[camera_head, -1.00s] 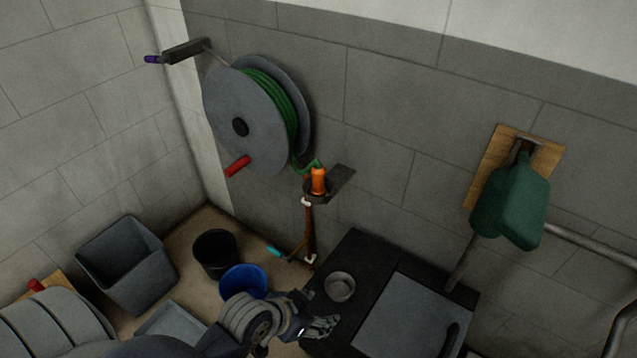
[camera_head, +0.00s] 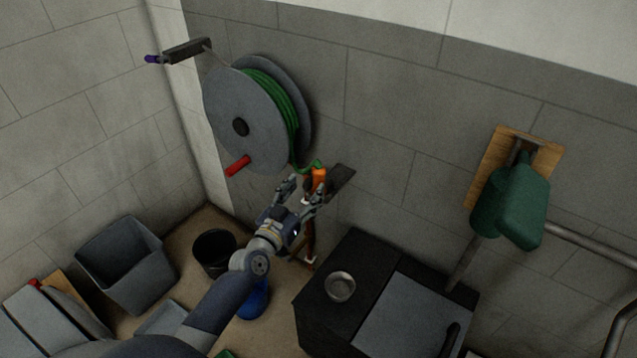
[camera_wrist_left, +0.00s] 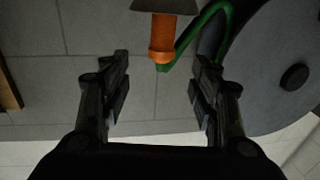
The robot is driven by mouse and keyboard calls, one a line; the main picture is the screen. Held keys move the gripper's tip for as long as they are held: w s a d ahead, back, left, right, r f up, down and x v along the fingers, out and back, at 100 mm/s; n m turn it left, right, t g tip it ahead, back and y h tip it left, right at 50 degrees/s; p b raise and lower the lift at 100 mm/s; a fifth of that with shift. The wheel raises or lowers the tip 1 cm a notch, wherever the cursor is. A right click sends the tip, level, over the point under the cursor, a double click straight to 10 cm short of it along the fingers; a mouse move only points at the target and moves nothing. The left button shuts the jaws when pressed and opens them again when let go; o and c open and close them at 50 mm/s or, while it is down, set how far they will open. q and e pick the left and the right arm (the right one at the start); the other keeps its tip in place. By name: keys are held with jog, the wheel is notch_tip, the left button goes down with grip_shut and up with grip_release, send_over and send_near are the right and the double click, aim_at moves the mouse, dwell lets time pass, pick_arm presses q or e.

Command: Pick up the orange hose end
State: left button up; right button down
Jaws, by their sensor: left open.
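The orange hose end (camera_head: 319,177) sits upright in a dark bracket (camera_head: 342,181) on the grey wall, with the green hose running from it to the reel. My left gripper (camera_head: 304,187) is open just in front of and below it, and its fingers partly cover the bracket and the hose end's lower part. In the left wrist view the hose end (camera_wrist_left: 163,38) shows at the top, between the lines of the two open fingers and beyond their tips (camera_wrist_left: 163,62). Nothing is between the fingers. My right gripper is not in view.
The hose reel (camera_head: 240,125) with a red handle (camera_head: 238,166) hangs just left of the hose end. A black cabinet (camera_head: 325,308) with a metal bowl (camera_head: 340,287) stands below right. Buckets and a grey bin (camera_head: 125,265) stand on the floor at left.

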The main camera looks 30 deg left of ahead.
aim_at(315, 175)
pick_arm(q)
jog(key=w, duration=0.3)
jog(key=shift+w, duration=0.3)
jog(key=shift+w+a+f+b, duration=0.15)
jog(key=shift+w+b, duration=0.1)
jog(key=shift+w, duration=1.15)
jog(key=shift+w+a+f+b, duration=0.1)
jog(key=shift+w+b, duration=0.1)
jog(key=shift+w, duration=1.15)
jog(key=shift+r, duration=0.1)
jog(key=c, duration=1.3)
